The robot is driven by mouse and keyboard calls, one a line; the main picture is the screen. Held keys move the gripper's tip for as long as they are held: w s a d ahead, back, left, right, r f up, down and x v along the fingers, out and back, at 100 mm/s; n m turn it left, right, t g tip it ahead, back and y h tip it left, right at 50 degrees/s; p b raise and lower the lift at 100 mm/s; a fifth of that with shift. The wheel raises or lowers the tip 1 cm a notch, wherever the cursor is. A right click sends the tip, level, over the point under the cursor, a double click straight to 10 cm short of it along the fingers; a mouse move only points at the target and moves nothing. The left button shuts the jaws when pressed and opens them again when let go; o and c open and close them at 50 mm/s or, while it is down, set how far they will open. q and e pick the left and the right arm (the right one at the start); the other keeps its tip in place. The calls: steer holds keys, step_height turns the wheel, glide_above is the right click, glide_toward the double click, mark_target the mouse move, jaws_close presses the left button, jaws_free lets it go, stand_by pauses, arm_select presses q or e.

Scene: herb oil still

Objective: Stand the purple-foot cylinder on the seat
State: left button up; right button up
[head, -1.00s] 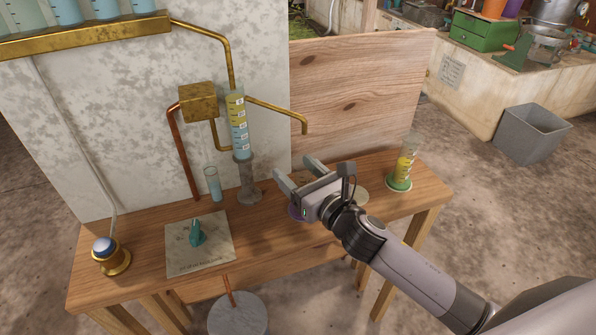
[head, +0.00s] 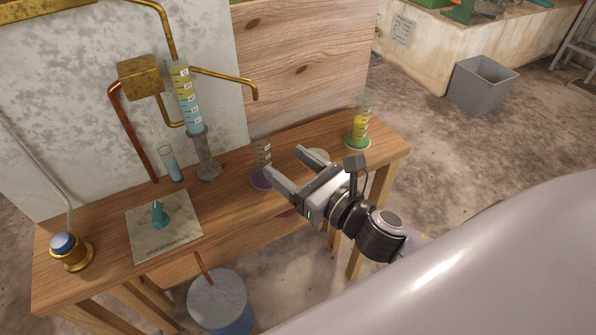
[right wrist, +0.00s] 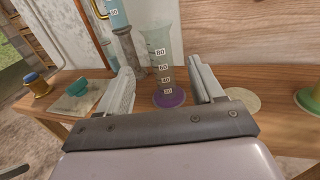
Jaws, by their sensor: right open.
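The purple-foot cylinder (head: 261,163) stands upright on the wooden table; it is clear with white scale labels and looks empty. My right gripper (head: 284,161) is open and empty at the table, its fingers pointing toward the cylinder. In the right wrist view the cylinder (right wrist: 162,66) shows between the open fingers (right wrist: 161,72), beyond or level with the tips; contact cannot be told. A pale round disc (right wrist: 240,103) lies bare on the table to its right, partly hidden by my gripper in the head view. I cannot tell whether this disc is the seat. My left gripper is not in view.
A grey stand (head: 208,158) holds a tall yellow-and-blue column (head: 187,95) left of the cylinder, near a small tube (head: 171,163). A green-foot cylinder (head: 359,128) stands at the right end. A plate with a teal knob (head: 159,214) and a brass-based blue button (head: 66,247) lie left.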

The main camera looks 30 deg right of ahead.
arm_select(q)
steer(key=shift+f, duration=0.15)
arm_select(e)
steer(key=shift+v, duration=0.85)
arm_select(q)
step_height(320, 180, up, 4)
steer(key=p, duration=0.4)
arm_select(e)
steer(key=s+f+n+g+h, duration=0.1)
steer(key=s+f+n, duration=0.3)
steer(key=n, duration=0.7)
steer(key=s+f+n+g+h, duration=0.1)
steer(key=s+f+n+g, duration=0.2)
steer(key=f+n, duration=0.5)
steer(key=s+d+f+n+g+h, duration=0.1)
steer(key=s+f+n, duration=0.5)
steer(key=n, duration=0.9)
steer(key=shift+f+n+g, duration=0.35)
steer(key=shift+n+g, duration=0.05)
steer(key=shift+g, duration=0.5)
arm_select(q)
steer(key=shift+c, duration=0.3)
